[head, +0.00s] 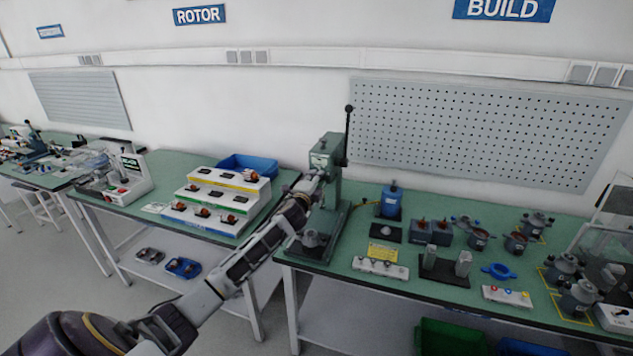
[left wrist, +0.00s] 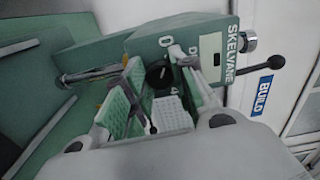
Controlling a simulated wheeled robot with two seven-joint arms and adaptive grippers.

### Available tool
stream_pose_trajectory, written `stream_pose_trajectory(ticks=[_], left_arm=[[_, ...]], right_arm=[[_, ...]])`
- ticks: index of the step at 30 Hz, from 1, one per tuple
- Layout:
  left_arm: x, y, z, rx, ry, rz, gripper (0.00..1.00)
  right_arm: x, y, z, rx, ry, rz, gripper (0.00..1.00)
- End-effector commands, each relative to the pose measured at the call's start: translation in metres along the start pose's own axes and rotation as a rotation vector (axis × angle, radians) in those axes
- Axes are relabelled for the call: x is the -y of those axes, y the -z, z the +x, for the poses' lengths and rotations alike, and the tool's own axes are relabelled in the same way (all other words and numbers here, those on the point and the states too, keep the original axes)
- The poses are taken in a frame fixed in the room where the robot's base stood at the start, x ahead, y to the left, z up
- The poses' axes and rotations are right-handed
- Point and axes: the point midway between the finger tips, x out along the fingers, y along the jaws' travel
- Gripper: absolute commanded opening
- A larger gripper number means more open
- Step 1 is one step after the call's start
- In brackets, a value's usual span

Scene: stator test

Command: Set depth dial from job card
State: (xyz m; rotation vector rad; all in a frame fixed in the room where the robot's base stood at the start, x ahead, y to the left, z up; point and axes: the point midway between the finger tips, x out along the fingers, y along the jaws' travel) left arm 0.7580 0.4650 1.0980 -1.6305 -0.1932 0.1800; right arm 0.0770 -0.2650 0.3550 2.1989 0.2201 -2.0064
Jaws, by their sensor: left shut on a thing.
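The green press (head: 325,155) stands at the left end of the right bench, with a black-knobbed lever at its upper right. My left gripper (head: 312,184) reaches the front of the press head and covers part of it. In the left wrist view the press head (left wrist: 130,50) carries the label SKELVANE. The black depth dial (left wrist: 159,73) sits between the finger pads of my left gripper (left wrist: 160,90), which is shut on it. The dial's marks cannot be read. A yellow card (head: 383,252) with small print lies on the bench; its text is unreadable.
A white strip with small parts (head: 380,268) lies in front of the card. A tiered rotor stand (head: 215,203) is on the left bench, with a gap between benches.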

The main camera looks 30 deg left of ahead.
Motion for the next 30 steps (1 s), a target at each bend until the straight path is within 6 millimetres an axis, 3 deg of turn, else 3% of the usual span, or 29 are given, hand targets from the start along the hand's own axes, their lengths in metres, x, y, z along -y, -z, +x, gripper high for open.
stream_pose_trajectory(ticks=[13,14,18,30], left_arm=[[-0.0009,-0.0012,0.0,0.002,-0.002,-0.012,0.02],[-0.0009,-0.0012,0.0,0.002,-0.002,-0.012,0.3],[-0.0007,-0.0009,0.0,0.002,-0.001,-0.012,0.48],[-0.0003,-0.0002,-0.0007,0.0,-0.001,-0.012,0.49]], right_arm=[[0.0002,0.0001,0.0001,0.0,0.0,0.0,0.4],[0.0002,0.0002,0.0001,0.0,0.0,0.0,0.4],[0.0003,0.0002,0.0001,0.0,0.0,0.0,0.4],[0.0006,0.0005,0.0002,-0.001,0.001,0.0,0.4]])
